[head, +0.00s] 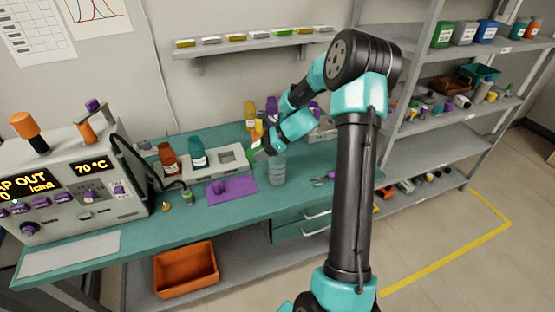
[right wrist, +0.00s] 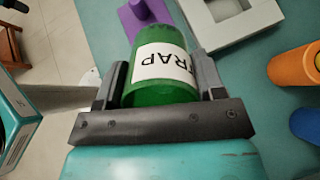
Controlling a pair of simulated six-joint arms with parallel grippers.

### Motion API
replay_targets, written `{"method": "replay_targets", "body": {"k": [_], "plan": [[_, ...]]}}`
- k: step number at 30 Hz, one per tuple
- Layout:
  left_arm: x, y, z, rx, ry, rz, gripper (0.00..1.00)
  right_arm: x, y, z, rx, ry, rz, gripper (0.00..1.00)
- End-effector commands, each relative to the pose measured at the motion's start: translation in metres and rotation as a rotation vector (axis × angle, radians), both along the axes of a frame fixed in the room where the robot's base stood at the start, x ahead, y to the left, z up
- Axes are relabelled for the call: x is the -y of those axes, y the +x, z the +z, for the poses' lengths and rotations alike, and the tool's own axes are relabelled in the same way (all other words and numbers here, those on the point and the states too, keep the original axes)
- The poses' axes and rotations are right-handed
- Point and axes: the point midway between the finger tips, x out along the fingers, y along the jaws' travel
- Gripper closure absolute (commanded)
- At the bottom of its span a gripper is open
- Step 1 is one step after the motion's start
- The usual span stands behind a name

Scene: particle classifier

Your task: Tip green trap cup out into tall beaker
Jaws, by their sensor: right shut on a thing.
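The green trap cup (right wrist: 160,92) with a white TRAP label sits between the fingers of my right gripper (right wrist: 163,80) in the right wrist view. My right gripper is shut on it. In the head view, my right gripper (head: 262,149) is above the bench, just up and left of the tall clear beaker (head: 278,170). The cup is small and partly hidden by the gripper there, so its tilt is hard to tell. The beaker stands upright on the teal bench near its front edge. My left gripper is not in view.
A purple mat (head: 235,191) lies left of the beaker. Behind it is a pale tray (head: 232,158) beside brown (head: 168,160) and teal (head: 198,152) bottles. The instrument (head: 75,185) fills the bench's left end. An orange bin (head: 186,270) is below. Shelves stand at right.

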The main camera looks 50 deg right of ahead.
Motion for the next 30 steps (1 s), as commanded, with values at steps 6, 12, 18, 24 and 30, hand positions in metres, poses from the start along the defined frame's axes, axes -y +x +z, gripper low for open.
{"method": "replay_targets", "body": {"k": [6,12,18,24,30], "plan": [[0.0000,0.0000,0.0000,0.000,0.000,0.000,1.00,-0.0010,0.0009,0.0009,0.020,0.023,0.003,0.62],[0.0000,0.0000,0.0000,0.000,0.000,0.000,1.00,-0.0021,0.0013,0.0020,0.037,0.043,0.004,0.62],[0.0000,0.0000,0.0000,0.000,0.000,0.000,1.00,-0.0026,0.0027,0.0032,0.056,0.063,0.005,0.62],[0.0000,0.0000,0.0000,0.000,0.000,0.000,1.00,-0.0031,0.0030,0.0043,0.074,0.084,0.008,0.62],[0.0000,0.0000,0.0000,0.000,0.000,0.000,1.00,-0.0033,0.0031,0.0052,0.092,0.103,0.009,0.62]]}}
